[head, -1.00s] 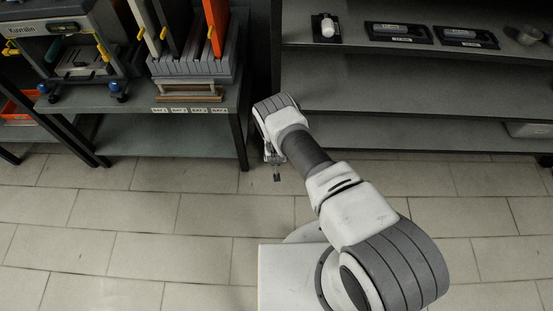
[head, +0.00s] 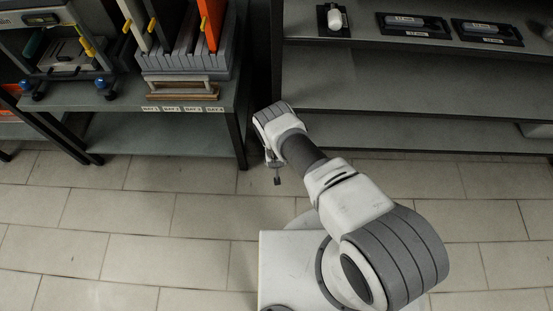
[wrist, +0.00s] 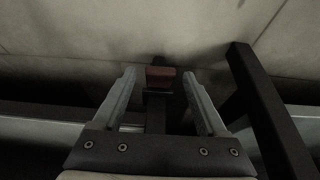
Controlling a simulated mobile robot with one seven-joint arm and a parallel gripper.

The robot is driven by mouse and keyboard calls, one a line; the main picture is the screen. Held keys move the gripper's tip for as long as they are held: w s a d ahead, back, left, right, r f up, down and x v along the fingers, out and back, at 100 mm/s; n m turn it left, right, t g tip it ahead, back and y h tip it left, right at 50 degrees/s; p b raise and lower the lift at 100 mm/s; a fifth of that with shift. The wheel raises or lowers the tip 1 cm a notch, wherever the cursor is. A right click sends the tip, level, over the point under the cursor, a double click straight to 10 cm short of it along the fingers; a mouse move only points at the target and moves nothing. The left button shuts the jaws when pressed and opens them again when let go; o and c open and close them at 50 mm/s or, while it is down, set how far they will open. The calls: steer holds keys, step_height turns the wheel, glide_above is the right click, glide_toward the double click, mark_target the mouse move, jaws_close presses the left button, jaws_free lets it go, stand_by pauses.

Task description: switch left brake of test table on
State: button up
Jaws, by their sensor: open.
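My gripper (head: 276,172) hangs low in the head view, in front of the gap between the left bench and the right shelf unit. In the wrist view its two pale fingers (wrist: 161,100) stand apart. A small reddish-brown block on a dark bar (wrist: 160,76) shows between and beyond them; I cannot tell what it is or whether it is touched. The left bench (head: 150,133) carries a device (head: 58,62) with blue knobs at its base; I cannot tell for sure if this is the test table. No brake can be made out clearly.
A grey rack (head: 190,62) with upright panels stands on the bench above a row of labels (head: 183,109). The shelf unit (head: 400,90) at right holds dark trays (head: 413,26). A dark post (wrist: 262,105) rises at right in the wrist view. Tiled floor in front is clear.

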steer(key=shift+w+f, duration=0.1)
steer(key=shift+f, duration=0.1)
steer(key=shift+c, duration=0.2)
jaws_close()
steer(key=shift+s+f+t, duration=0.35)
steer(key=shift+f+t, duration=0.1)
steer(key=shift+t, duration=0.35)
steer(key=shift+f+t, duration=0.25)
steer(key=shift+t, duration=0.45)
steer(key=shift+o, duration=0.2)
jaws_free()
steer(key=shift+r, duration=0.2)
